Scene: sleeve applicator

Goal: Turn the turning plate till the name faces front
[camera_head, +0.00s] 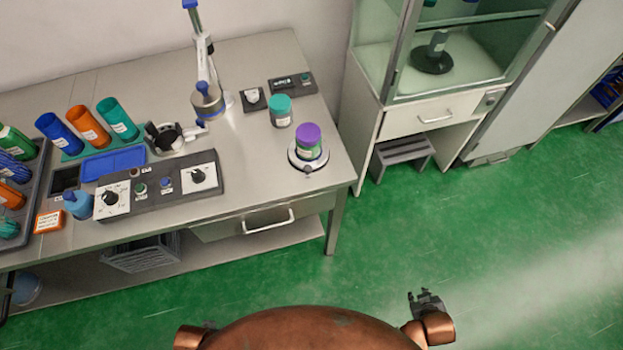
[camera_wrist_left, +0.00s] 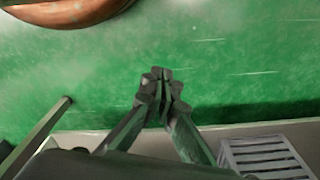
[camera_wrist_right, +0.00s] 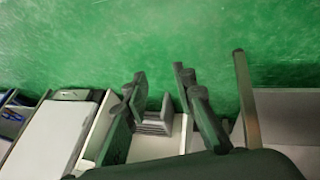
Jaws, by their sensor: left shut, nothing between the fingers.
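The turning plate (camera_head: 294,160) is a small round pale disc near the right front corner of the workbench. A jar with a purple lid (camera_head: 308,134) and a green body stands upright on it. Part of a pale label (camera_head: 309,153) shows on the jar's near side; any lettering is too small to read. My right gripper (camera_head: 427,298) is over the floor, well away from the plate; its fingers are apart and empty in the right wrist view (camera_wrist_right: 162,82). My left gripper (camera_wrist_left: 163,78) is shut and empty over the floor in the left wrist view. Neither touches the plate.
A teal-lidded jar (camera_head: 281,110) stands just behind the plate. A control box (camera_head: 157,188) with knobs and a blue-topped stand (camera_head: 207,98) are further left. A glass cabinet (camera_head: 440,60) and a grey step stool (camera_head: 403,152) are to the right. Green floor before the bench is clear.

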